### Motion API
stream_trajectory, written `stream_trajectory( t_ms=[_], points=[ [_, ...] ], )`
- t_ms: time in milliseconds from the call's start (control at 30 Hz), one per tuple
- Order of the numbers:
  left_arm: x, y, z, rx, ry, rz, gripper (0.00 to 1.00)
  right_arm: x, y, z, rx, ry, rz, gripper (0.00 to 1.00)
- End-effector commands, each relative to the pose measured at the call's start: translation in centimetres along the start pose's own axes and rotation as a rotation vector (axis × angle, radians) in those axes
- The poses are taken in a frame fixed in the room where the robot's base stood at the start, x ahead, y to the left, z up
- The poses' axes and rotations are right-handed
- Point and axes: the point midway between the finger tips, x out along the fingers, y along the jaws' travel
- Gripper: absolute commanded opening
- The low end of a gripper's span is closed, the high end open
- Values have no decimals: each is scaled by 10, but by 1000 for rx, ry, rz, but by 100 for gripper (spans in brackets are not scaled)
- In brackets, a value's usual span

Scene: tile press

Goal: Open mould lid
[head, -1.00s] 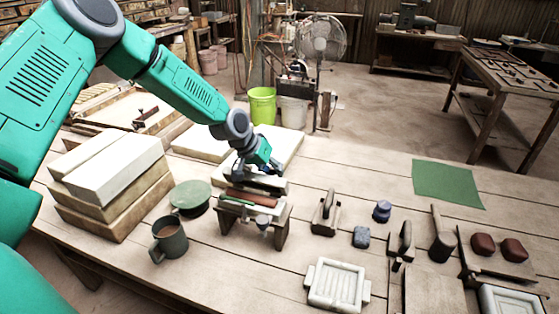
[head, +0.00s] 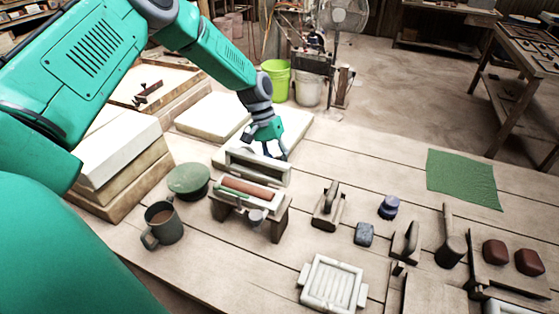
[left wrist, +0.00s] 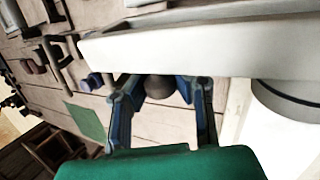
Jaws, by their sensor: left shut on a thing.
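The tile mould (head: 232,190) sits on a small wooden stand on the bench, with a reddish-brown slab (head: 250,190) in it and a green strip along its front edge. The pale mould lid (head: 274,173) stands raised, roughly upright, along the mould's back edge. My left gripper (head: 270,150) is behind the lid, shut on it; the lid hides part of the fingers. In the left wrist view, the pale lid (left wrist: 200,45) crosses in front of the fingers (left wrist: 164,100), and a dark round part (left wrist: 158,88) shows between them. My right gripper is not in view.
A green round lid (head: 189,180) and a mug (head: 162,224) stand left of the mould. White slabs (head: 212,117) lie behind it. Hand tools, a pale frame (head: 332,285) and a green cloth (head: 464,180) lie to the right. Bare bench separates the tools.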

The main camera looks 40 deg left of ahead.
Motion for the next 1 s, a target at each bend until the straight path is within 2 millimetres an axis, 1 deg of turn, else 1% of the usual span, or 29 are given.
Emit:
stream_trajectory(
  t_ms=[33,433,467,500,533,833,933,1000],
  points=[
    [-7,2,-8,1,23,2,0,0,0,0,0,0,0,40],
    [-6,2,-8,-2,18,2,0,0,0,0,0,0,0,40],
    [-6,2,-8,-2,18,2,27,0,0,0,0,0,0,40],
    [-6,2,-8,-2,18,2,41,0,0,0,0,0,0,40],
    [-6,2,-8,-2,16,2,43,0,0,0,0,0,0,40],
    [-4,0,-4,-3,7,0,43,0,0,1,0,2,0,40],
    [-10,1,-4,-3,8,-1,43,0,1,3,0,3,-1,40],
    [-20,1,-5,-3,9,-1,43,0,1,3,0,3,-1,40]
  ],
)
